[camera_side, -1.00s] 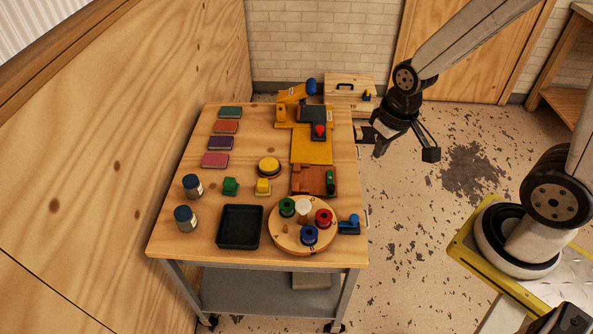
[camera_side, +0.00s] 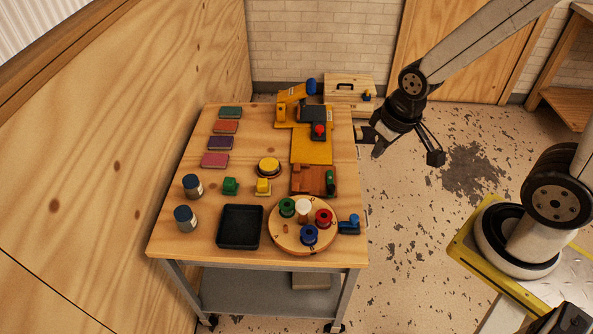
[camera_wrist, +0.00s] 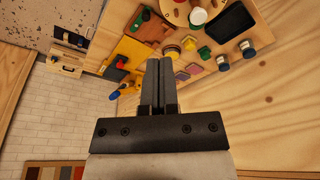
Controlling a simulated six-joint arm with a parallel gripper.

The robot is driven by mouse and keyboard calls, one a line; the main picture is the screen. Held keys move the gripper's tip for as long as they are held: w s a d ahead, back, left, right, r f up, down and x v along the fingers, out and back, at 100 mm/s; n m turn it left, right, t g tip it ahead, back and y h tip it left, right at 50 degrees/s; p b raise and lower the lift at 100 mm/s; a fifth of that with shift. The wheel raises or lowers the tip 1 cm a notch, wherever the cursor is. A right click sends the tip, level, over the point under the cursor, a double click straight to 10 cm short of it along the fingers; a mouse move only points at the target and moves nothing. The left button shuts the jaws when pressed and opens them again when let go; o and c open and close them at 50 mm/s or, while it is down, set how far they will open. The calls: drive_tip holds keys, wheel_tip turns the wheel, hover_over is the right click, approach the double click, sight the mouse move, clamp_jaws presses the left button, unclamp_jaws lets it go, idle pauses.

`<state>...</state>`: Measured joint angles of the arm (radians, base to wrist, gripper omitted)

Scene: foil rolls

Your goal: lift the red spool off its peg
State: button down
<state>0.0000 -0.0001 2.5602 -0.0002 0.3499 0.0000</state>
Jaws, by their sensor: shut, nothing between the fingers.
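The red spool (camera_side: 323,217) sits on the right part of a round wooden board (camera_side: 284,240) near the table's front right corner. Green (camera_side: 287,206), white (camera_side: 303,206) and blue (camera_side: 309,234) spools stand on the same board. The peg inside the red spool is too small to make out. My gripper (camera_side: 377,152) is beyond the table's right edge, above and well behind the board, touching nothing. In the wrist view my gripper's fingers (camera_wrist: 161,65) are together and empty. The round board (camera_wrist: 176,14) shows there only in part, at the top edge.
A blue piece (camera_side: 349,225) stands right of the board and a black tray (camera_side: 240,227) left of it. A brown block with a green part (camera_side: 309,180) lies behind the board. A yellow fixture with a blue knob (camera_side: 291,100) rises at the table's back.

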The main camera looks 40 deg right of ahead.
unclamp_jaws()
drive_tip(key=m+t+y, duration=0.1)
drive_tip(key=m+y, duration=1.2)
drive_tip(key=m, duration=0.8)
approach(328, 213)
drive_tip(key=shift+x, duration=5.3)
